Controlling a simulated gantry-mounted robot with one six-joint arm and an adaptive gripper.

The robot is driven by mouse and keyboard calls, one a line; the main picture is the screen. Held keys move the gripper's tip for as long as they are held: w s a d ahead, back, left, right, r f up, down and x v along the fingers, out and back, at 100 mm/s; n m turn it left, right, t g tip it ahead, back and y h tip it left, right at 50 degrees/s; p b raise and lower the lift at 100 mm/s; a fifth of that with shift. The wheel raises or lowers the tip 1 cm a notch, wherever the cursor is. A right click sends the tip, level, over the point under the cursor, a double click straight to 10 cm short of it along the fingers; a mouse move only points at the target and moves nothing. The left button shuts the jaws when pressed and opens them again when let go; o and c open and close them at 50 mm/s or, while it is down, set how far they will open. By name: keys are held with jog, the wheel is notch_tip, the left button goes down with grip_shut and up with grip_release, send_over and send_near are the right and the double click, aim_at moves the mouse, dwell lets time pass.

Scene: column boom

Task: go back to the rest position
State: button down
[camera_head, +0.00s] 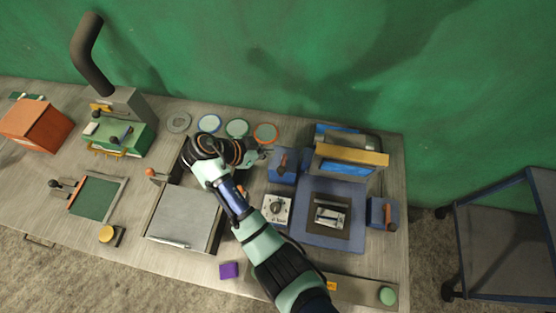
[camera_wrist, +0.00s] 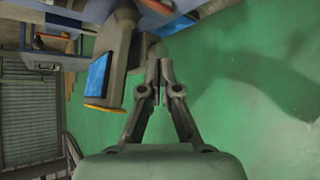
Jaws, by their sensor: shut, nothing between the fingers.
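My gripper (camera_head: 264,152) is at the end of my arm, above the workbench (camera_head: 130,230) and close to the left of a blue block with a lever (camera_head: 283,165). In the wrist view my gripper (camera_wrist: 160,82) has its two fingers together with nothing between them. The wrist view also shows a grey machine part with a blue panel (camera_wrist: 98,75) just left of the fingertips. My arm hides part of the bench middle.
A blue machine with an orange-edged raised part (camera_head: 350,157) stands right of my gripper. Coloured discs (camera_head: 237,128) lie behind it. A tray (camera_head: 185,215), a purple block (camera_head: 229,270) and a green box (camera_head: 120,138) are on the bench. A cart (camera_head: 510,240) stands right.

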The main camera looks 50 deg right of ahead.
jog(key=shift+w+a+r, duration=0.2)
jog(key=shift+w+r, duration=0.55)
jog(key=shift+r, duration=0.05)
